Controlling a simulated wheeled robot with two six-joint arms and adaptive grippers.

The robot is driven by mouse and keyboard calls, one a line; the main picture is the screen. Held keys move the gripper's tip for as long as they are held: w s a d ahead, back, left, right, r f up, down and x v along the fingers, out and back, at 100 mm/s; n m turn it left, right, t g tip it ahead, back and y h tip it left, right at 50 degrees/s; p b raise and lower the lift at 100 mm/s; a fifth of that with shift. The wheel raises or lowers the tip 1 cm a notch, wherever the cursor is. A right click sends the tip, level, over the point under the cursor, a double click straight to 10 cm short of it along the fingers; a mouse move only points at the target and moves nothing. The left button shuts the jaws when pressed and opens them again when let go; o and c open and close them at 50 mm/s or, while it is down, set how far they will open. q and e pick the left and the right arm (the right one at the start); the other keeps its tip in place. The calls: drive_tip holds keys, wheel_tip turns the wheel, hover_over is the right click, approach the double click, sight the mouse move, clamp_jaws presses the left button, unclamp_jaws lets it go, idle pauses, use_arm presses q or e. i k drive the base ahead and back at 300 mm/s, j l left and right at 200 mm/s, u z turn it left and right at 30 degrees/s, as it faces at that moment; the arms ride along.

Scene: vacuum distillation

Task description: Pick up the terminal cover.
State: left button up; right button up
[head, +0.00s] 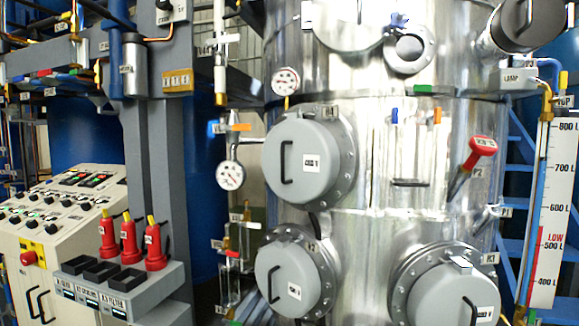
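No part that I can surely name as the terminal cover shows in the head view. Several round grey covers with black handles sit on the steel vessel: one at the middle (301,160), one at the lower left (288,281) and one at the lower right (455,297). Each carries a small white label, too small to read surely. All of them look seated on their flanges. Neither my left gripper nor my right gripper is in view.
A control panel (62,204) stands at the left. Beside it, red holders with yellow tips (128,238) stand on a grey rack (150,276) with black open bins. A red-handled lever (481,149) juts from the vessel. A level scale (553,215) stands at the right.

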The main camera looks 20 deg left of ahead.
sight(302, 157)
drive_tip(key=i+l, duration=0.4)
drive_tip(key=l, duration=0.25)
drive_tip(key=i+l, duration=0.2)
drive_tip(key=l+u, duration=0.1)
drive_tip(key=u, duration=2.15)
